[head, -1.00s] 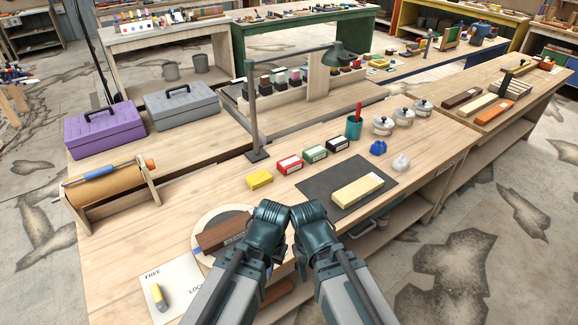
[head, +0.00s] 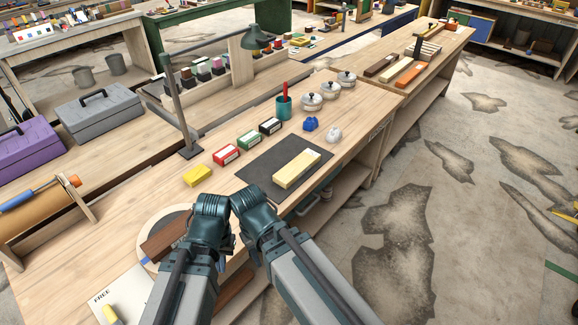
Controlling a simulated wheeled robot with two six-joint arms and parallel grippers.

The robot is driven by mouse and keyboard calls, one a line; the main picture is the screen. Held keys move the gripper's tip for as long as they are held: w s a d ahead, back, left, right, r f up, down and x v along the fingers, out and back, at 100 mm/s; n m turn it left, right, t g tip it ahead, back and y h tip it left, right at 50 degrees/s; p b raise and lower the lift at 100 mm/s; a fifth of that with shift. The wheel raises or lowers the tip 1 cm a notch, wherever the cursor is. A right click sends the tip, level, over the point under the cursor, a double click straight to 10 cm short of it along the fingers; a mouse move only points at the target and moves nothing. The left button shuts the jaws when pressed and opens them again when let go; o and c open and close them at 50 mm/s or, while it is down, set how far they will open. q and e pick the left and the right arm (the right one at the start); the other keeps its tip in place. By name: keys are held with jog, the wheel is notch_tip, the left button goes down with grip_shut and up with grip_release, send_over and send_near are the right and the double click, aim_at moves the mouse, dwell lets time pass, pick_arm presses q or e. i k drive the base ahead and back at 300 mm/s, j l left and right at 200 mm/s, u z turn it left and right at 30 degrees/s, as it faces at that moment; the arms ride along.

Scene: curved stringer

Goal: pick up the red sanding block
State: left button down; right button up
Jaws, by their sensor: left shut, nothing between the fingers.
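The red sanding block (head: 226,154), with a pale label on its front side, lies on the wooden bench between a yellow block (head: 197,176) and a green block (head: 249,141). My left gripper (head: 212,208) is held low in front of the bench's near part, nearer to me than the red block and apart from it. It is shut and empty. My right gripper (head: 250,205) is close beside it, also apart from the block. Its fingers are hidden, so I cannot tell whether it is open.
A black block (head: 270,126) continues the row. A dark mat (head: 253,172) holds a pale yellow block (head: 297,168). A lamp post (head: 180,110) stands behind the row. A teal cup (head: 283,106) and lidded jars (head: 311,102) stand to the right. A brown block (head: 163,237) lies near my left arm.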

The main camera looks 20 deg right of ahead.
aim_at(223, 157)
jog(key=i+l+z, duration=0.3)
jog(key=i+z, duration=0.15)
jog(key=i+l+z, duration=0.1)
jog(key=i+z, duration=0.4)
